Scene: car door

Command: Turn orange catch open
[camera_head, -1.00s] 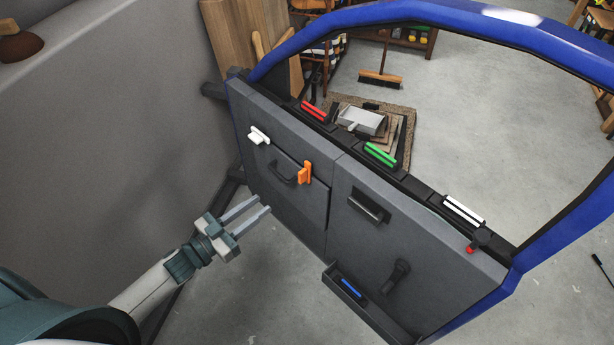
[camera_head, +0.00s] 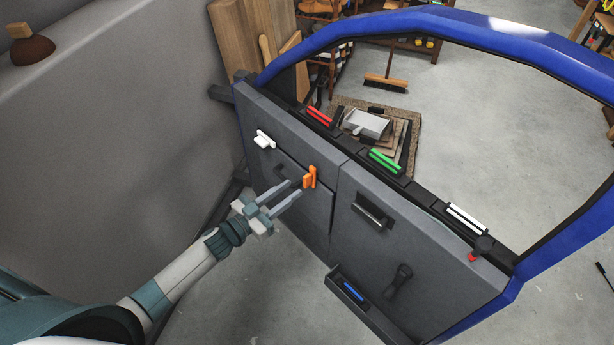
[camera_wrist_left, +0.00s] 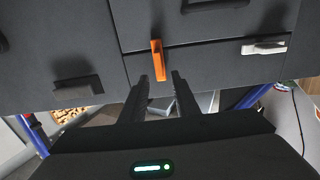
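The orange catch (camera_head: 310,177) is on the grey door panel, at the upper right corner of a flap with a dark handle. In the left wrist view the orange catch (camera_wrist_left: 157,60) lies just ahead of the fingertips, slightly left of the gap's middle. My left gripper (camera_head: 294,187) is open, with its two fingers apart and nothing between them. It is close to the catch, below and left of it in the head view; I cannot tell whether it touches. It also shows in the left wrist view (camera_wrist_left: 161,77). My right gripper is not in view.
A white catch (camera_head: 264,139) is on the panel's left. A dark pull handle (camera_head: 373,210), a black knob handle (camera_head: 399,279) and a tray (camera_head: 370,318) with a blue item are on the right. The blue window frame (camera_head: 420,22) rises above. Floor before the door is clear.

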